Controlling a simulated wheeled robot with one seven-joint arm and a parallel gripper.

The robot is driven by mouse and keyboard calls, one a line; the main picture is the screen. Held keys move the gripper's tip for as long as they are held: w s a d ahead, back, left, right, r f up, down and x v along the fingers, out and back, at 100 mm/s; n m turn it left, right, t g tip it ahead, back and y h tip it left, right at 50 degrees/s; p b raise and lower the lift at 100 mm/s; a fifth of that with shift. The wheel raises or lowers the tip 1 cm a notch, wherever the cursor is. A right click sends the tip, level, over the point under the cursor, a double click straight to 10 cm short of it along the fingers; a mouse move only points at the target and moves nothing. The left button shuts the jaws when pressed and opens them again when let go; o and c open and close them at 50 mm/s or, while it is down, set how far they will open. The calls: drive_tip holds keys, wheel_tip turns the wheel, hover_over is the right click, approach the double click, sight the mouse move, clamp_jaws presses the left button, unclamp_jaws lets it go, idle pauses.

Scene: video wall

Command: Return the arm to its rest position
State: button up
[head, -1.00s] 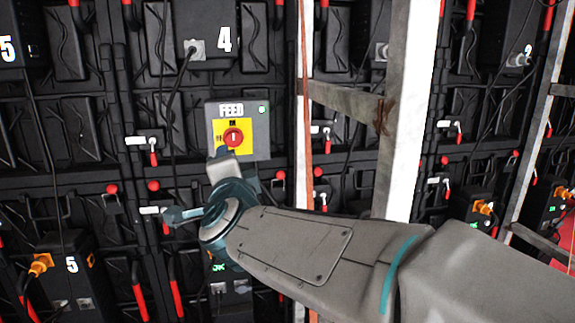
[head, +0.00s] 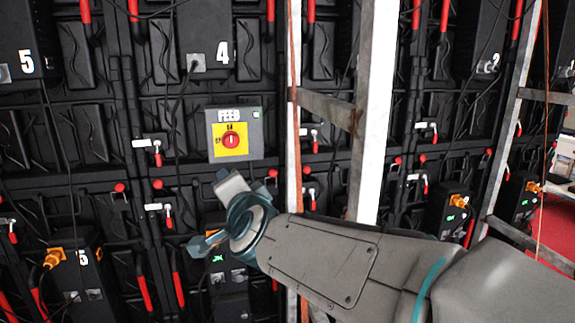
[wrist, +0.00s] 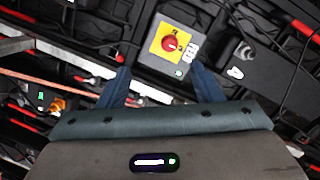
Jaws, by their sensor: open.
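My arm reaches in from the lower right of the head view. My gripper (wrist: 160,85) shows in the wrist view as two blue fingers set wide apart, open with nothing between them. The FEED box (head: 248,146), grey with a yellow plate and a red rotary switch (head: 231,140), is mounted on the wall above my wrist. The switch also shows in the wrist view (wrist: 170,43), beyond the fingertips and apart from them.
Black wall panels with red-tipped latches (head: 157,152) and hanging cables fill the background. Numbered boxes carry 4 (head: 207,40) and 5 (head: 85,270). A pale upright post (head: 375,110) with a cross brace stands right of the FEED box, close to my arm. Red floor (head: 555,230) shows at far right.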

drive_tip(key=s+d+f+n+g+h+p, duration=0.2)
drive_tip(key=s+d+f+g+p, duration=0.1)
drive_tip(key=s+d, duration=0.3)
drive_tip(key=s+d+f+n+g+h+p, duration=0.2)
drive_tip(key=s+d+g+p, duration=0.3)
drive_tip(key=d, duration=0.5)
drive_tip(key=s+d+f+n+g+h+p, duration=0.1)
drive_tip(key=s+d+f+n+g+p, duration=0.3)
drive_tip(key=s+d, duration=0.4)
drive_tip(key=shift+s+d+f+g+h, duration=0.3)
drive_tip(key=shift+s+d+f+h, duration=0.1)
drive_tip(key=shift+f, duration=0.1)
